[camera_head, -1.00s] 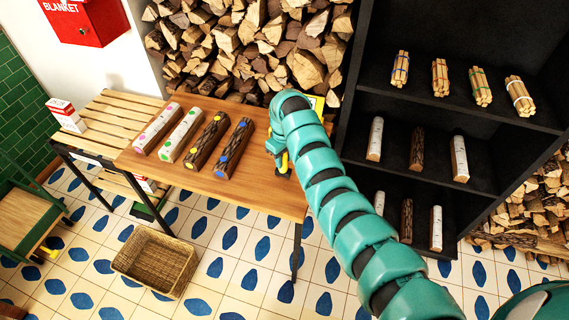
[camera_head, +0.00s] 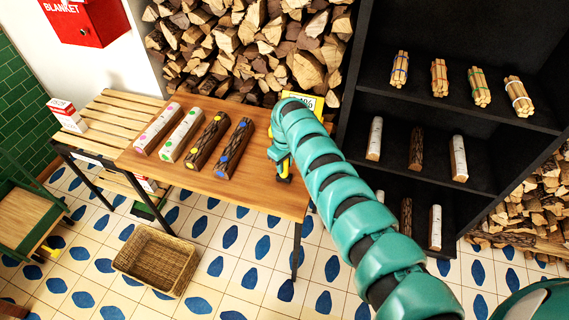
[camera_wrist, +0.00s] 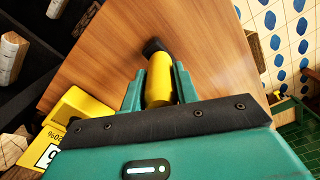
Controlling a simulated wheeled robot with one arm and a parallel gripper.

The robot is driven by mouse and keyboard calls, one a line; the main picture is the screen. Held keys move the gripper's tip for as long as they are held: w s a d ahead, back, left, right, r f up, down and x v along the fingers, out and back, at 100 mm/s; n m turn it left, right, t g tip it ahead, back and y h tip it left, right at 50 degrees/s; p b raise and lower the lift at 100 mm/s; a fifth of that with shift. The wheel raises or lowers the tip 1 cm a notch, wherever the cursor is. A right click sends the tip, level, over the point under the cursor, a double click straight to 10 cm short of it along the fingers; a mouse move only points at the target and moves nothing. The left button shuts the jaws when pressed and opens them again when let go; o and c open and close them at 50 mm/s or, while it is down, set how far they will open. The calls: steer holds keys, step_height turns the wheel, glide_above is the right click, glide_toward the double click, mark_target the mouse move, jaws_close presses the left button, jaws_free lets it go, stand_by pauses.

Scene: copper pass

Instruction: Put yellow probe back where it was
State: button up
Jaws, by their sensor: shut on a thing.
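The yellow probe (camera_wrist: 158,82), a yellow cylinder with a black end, is between the fingers of my gripper (camera_wrist: 160,88) in the wrist view. The green fingers are shut on it. Its black end points toward the wooden tabletop (camera_wrist: 215,65); I cannot tell if it touches. In the head view my gripper (camera_head: 281,168) is over the right end of the table, and only a bit of yellow shows there. A yellow box with a white label (camera_head: 308,102) stands at the table's back right corner, and also in the wrist view (camera_wrist: 76,112).
Several logs with coloured dots (camera_head: 208,140) lie on the left part of the table. A black shelf (camera_head: 437,115) with logs and stick bundles stands to the right. A wicker basket (camera_head: 157,260) is on the floor. The table's front middle is clear.

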steer(key=shift+f, duration=0.2)
steer(key=o, duration=1)
steer(key=shift+r, duration=0.1)
steer(key=shift+r+b, duration=1.35)
steer(key=shift+r, duration=4.75)
